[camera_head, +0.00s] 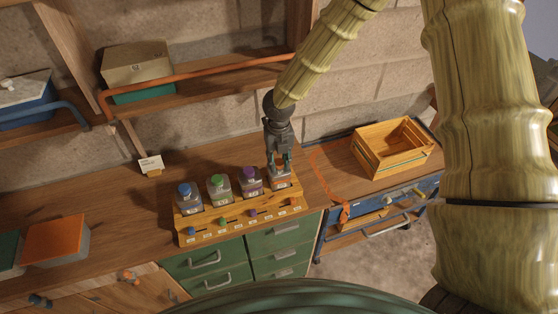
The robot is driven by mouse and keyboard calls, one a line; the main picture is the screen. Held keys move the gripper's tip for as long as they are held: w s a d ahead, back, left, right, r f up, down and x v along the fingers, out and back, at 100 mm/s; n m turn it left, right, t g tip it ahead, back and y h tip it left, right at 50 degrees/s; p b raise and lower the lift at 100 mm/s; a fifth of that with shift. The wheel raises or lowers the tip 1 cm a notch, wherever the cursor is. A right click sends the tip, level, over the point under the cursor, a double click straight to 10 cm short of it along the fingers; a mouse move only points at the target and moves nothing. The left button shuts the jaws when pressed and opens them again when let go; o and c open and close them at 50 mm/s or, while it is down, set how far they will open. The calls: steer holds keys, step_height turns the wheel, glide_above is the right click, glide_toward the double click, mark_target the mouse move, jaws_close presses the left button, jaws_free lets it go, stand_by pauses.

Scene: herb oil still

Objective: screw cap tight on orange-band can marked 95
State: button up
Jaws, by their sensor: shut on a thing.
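A row of clear cans stands in a wooden rack (239,221) on the bench. The rightmost can (283,181) stands upright under my gripper (279,165) and has an orange-toned band low on it. My gripper points straight down and is shut on the cap at the top of this can. The fingers hide the cap, so I cannot tell how it sits on the neck. The number on the can is too small to read.
To the left in the rack stand cans with a purple cap (249,173), a green cap (217,180) and a blue cap (184,188). An empty wooden crate (377,162) stands on the right. An orange rail (200,77) runs along the shelf behind.

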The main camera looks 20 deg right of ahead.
steer(key=m, duration=0.4)
steer(key=shift+m, duration=0.4)
steer(key=m, duration=0.4)
steer(key=shift+f+m+b, duration=0.1)
steer(key=shift+m+b, duration=0.2)
steer(key=shift+m, duration=0.1)
jaws_close()
steer(key=m, duration=0.3)
steer(key=shift+m, duration=0.3)
steer(key=m, duration=0.4)
steer(key=shift+f, duration=0.1)
steer(key=shift+s, duration=0.1)
steer(key=o, duration=1.1)
jaws_free()
steer(key=shift+d, duration=0.1)
steer(key=shift+c, duration=0.4)
